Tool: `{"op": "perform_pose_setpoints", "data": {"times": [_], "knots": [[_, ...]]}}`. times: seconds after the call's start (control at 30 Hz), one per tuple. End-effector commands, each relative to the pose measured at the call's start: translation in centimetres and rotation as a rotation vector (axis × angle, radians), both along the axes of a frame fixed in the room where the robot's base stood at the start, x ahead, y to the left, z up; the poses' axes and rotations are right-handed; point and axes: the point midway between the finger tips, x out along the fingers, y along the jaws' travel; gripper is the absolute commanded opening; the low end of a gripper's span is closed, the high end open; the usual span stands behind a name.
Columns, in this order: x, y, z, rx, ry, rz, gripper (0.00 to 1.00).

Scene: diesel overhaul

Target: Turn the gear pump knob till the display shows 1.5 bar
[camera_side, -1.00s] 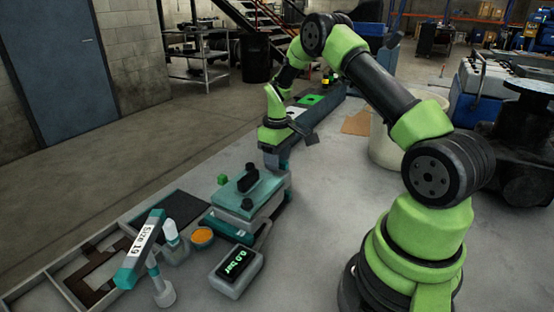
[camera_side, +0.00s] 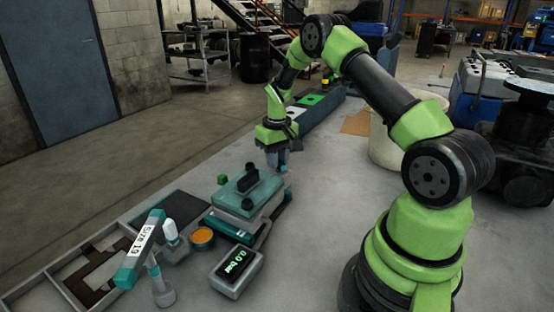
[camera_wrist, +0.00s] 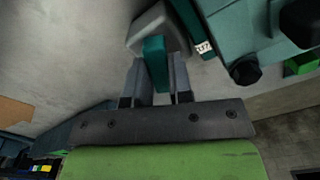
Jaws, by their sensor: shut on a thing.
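The gear pump (camera_side: 238,192), a teal and grey block with a black grip on top, stands on the bench in the side view. Its teal body also shows at the upper right of the wrist view (camera_wrist: 230,22). The display (camera_side: 236,266) in front of it reads 0.0 bar. My gripper (camera_side: 278,165) is down at the pump's far right end. In the wrist view my gripper (camera_wrist: 155,72) has its two fingers on either side of a teal knob (camera_wrist: 155,60), shut on it. A grey block lies just beyond the knob. In the side view the knob is hidden.
An orange-topped round tin (camera_side: 202,236), a teal tool marked "Size 19" (camera_side: 140,250) and a divided tray (camera_side: 85,275) are at the front left. A small green cube (camera_side: 222,180) sits behind the pump. The bench between pump and arm base is clear.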

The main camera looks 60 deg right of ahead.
Motion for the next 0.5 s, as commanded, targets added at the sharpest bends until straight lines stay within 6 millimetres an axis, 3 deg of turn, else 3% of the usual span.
{"op": "perform_pose_setpoints", "data": {"times": [0.33,0.5], "knots": [[0.00,0.04,0.04,0.001,0.000,-0.042,0.00],[0.00,0.04,0.04,0.001,0.000,-0.254,0.00]]}}
